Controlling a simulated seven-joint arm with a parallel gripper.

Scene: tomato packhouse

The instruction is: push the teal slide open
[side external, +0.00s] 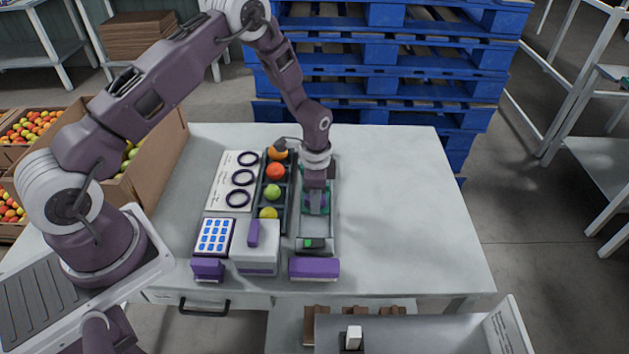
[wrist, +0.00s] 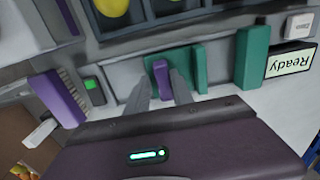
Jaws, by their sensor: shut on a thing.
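The teal slide (wrist: 199,68) shows in the wrist view as an upright teal piece with a purple grip (wrist: 161,76) beside it. It sits in a grey tray-like track (side external: 317,245), also partly seen in the side external view. My gripper (wrist: 164,88) is shut on the purple grip, with one finger on each side. In the side external view my gripper (side external: 316,207) points down into the track, and it hides most of the slide. A second teal block (wrist: 251,57) stands further right in the wrist view, apart from the slide.
A purple block (side external: 314,267) is in front. The table's right side is clear.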

